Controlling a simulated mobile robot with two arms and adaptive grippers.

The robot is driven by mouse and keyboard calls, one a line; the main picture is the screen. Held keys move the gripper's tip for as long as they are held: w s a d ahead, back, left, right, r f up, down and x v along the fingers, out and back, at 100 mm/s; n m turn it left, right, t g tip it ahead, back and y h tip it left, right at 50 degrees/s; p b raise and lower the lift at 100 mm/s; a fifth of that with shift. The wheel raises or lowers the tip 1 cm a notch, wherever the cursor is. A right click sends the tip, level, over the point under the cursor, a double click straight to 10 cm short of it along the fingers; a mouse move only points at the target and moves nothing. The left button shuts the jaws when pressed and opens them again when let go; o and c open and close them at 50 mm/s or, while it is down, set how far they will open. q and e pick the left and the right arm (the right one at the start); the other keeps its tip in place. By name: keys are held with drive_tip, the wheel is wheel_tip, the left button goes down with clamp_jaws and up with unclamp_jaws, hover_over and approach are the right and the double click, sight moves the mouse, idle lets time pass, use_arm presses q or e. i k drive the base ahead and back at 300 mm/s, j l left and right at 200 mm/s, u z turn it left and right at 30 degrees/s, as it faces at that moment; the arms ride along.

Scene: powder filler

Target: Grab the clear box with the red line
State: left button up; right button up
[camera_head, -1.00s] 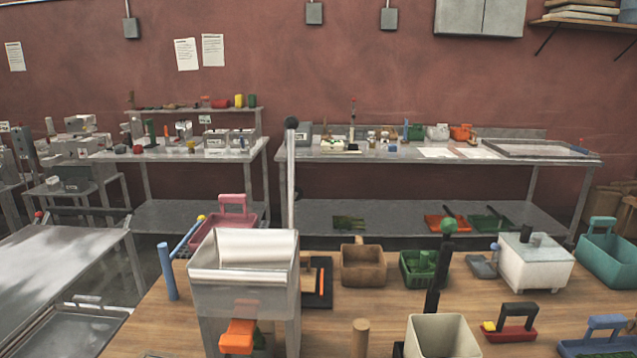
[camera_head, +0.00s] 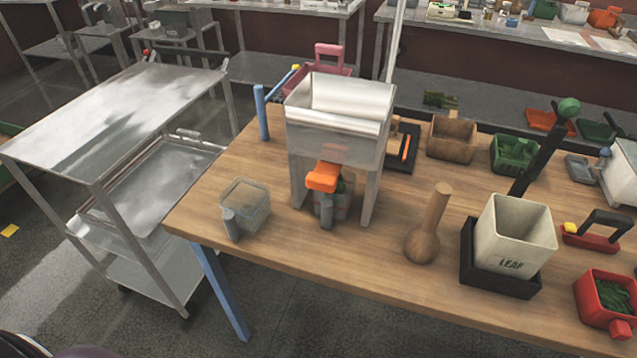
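A clear, open box (camera_head: 256,203) with a grey handle stands on the wooden table's left part, to the left of the metal hopper. It looks empty. I cannot make out a red line on it. A second container (camera_head: 342,208), seemingly clear and with a grey handle, stands under the hopper's orange spout. Green material shows at it, and the hopper partly hides it. I cannot see a red line there either. Neither of my grippers is in view.
The metal hopper (camera_head: 338,122) stands on legs on the wooden table (camera_head: 340,262). A wooden pestle-like tool (camera_head: 424,240), a cream LEAF bin (camera_head: 514,235) and a red box (camera_head: 606,300) are to the right. A metal cart (camera_head: 120,110) stands left, with a floor gap between.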

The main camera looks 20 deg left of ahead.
sight(336, 206)
drive_tip(key=k+l+u, duration=0.2)
drive_tip(key=l, duration=0.2)
drive_tip(key=k+l+u, duration=0.2)
drive_tip(key=l, duration=0.2)
drive_tip(key=k+l+u, duration=0.2)
drive_tip(key=l, duration=0.2)
drive_tip(key=i, duration=0.1)
